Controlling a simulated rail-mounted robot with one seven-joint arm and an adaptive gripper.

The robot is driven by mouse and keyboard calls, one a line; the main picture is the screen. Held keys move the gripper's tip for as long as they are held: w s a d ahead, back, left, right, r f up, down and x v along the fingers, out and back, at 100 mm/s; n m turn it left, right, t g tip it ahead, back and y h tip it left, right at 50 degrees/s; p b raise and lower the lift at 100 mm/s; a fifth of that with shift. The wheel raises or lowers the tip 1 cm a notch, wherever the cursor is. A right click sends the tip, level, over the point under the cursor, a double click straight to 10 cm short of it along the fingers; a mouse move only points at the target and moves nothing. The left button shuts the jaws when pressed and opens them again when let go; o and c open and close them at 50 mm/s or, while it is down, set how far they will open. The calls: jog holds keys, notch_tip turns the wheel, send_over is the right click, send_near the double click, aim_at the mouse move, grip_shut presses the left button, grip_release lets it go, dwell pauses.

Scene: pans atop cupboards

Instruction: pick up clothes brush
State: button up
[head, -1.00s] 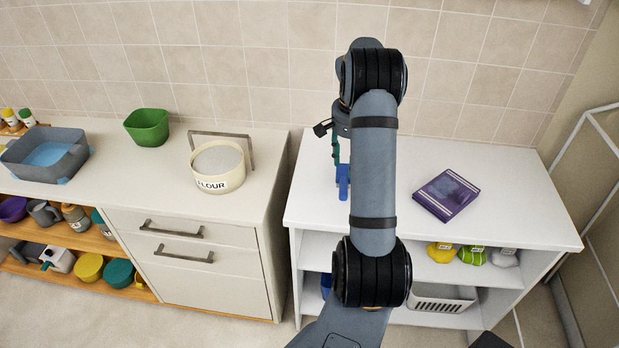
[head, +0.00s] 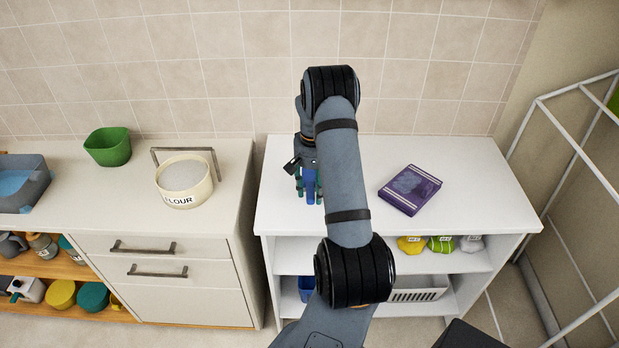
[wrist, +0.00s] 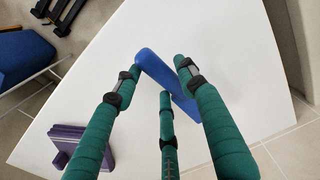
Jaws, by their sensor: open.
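The clothes brush appears to be the blue long object on the white cupboard top; it shows in the head view (head: 310,186), partly hidden by my gripper, and in the wrist view (wrist: 152,66). My gripper (head: 307,188) has green fingers and points down at the brush. In the wrist view my gripper (wrist: 158,70) is open, with two fingers spread on either side of the brush and a third finger in front of it. The brush lies slanted between them. Whether any finger touches it I cannot tell.
A flour pot (head: 184,182) and green bowl (head: 108,147) stand on the left counter. A white metal frame (head: 575,150) stands at the right. The top around the brush is mostly clear.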

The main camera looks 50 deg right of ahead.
jog(key=shift+f, duration=1.25)
jog(key=c, duration=0.3)
grip_shut()
jog(key=shift+d, duration=0.1)
